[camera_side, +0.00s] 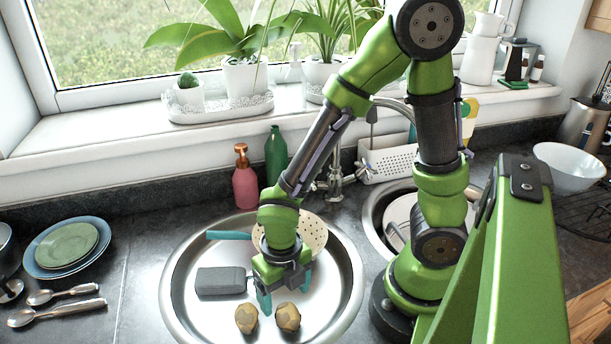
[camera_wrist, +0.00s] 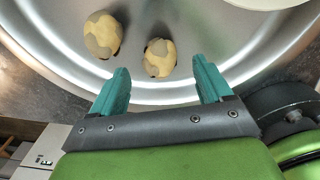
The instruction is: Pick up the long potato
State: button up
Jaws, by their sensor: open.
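Two brown, patchy potatoes lie apart on the floor of the left round sink. In the side view they are a left potato (camera_side: 246,318), somewhat taller and narrower, and a right, rounder potato (camera_side: 288,317). I cannot tell for sure which is the long one. In the wrist view there is a left potato (camera_wrist: 104,34) and a right potato (camera_wrist: 160,57). My gripper (camera_side: 285,290) is low over the sink, just behind the potatoes. In the wrist view its teal fingers (camera_wrist: 161,72) are spread and empty, with the right potato beyond the gap between the tips.
The steel sink (camera_side: 183,318) also holds a dark grey block (camera_side: 221,282) and a pale colander (camera_side: 312,232) with a teal handle (camera_side: 229,235). A pink soap bottle (camera_side: 245,182) and green bottle (camera_side: 276,158) stand behind. Plates (camera_side: 67,245) and spoons (camera_side: 58,312) lie left.

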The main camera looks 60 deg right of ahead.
aim_at(286, 309)
jog(key=shift+s+a+f, duration=0.15)
jog(key=shift+f, duration=1.3)
jog(key=shift+s+a+f, duration=0.1)
jog(key=shift+f, duration=1.35)
jog(key=c, duration=1.2)
